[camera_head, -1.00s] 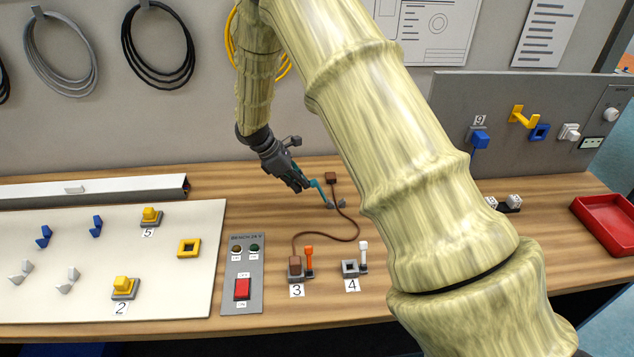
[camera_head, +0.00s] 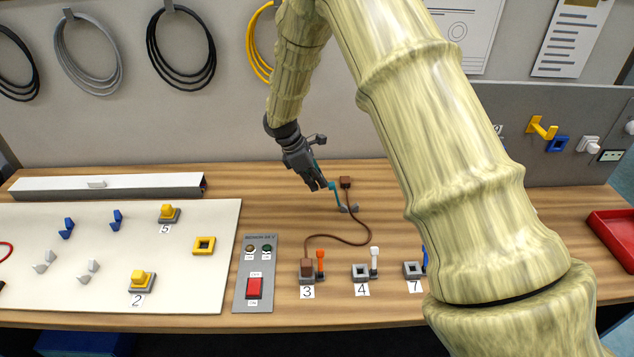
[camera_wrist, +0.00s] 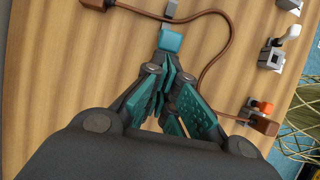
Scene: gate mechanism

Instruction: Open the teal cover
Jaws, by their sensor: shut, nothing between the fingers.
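The teal cover (camera_head: 335,190) is a small tilted flap on a grey base (camera_head: 348,209) on the bench, left of the brown plug. It also shows in the wrist view (camera_wrist: 170,41) as a teal block just beyond my fingers. My gripper (camera_head: 319,185) points down and right at the upper end of the cover, on its left side. In the wrist view my gripper (camera_wrist: 172,84) is shut and empty, with teal pads on its fingers. I cannot tell whether the fingertips touch the cover.
A brown plug (camera_head: 346,182) lies close to the cover, its cable (camera_head: 368,228) curving to socket 3 (camera_head: 307,268). Sockets 4 (camera_head: 361,271) and 7 (camera_head: 412,269) stand nearer the front. A control panel (camera_head: 255,275) and a white board (camera_head: 60,285) lie left.

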